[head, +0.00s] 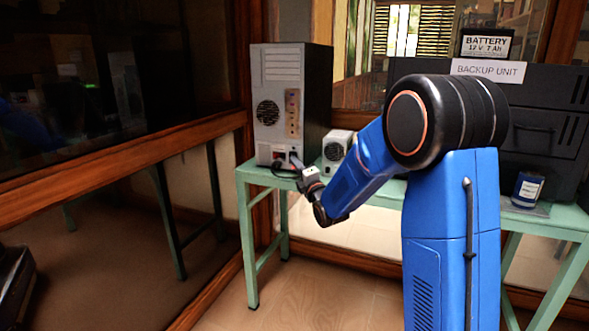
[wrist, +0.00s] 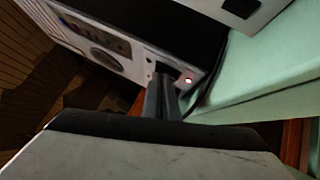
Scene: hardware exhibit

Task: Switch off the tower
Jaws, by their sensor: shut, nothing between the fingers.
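The tower (head: 318,95) is a dark-sided computer case with a pale rear panel, standing upright at the left end of a green table. Its rear panel shows a round fan grille, a column of ports and a dark socket area low down. In the wrist view the tower's pale panel (wrist: 128,58) runs diagonally, with a small lit reddish-white spot (wrist: 188,80) near its lower corner. My gripper (head: 295,158) is shut and empty at the lower part of that panel. In the wrist view my gripper (wrist: 163,82) is just left of the lit spot; I cannot tell whether it touches the panel.
A small white box (head: 336,147) stands just right of the tower. The green table (head: 246,190) extends right, bearing a dark backup unit (head: 545,120) with a battery box (head: 486,44) on top and a blue can (head: 527,188). A dark cable lies by the tower's base.

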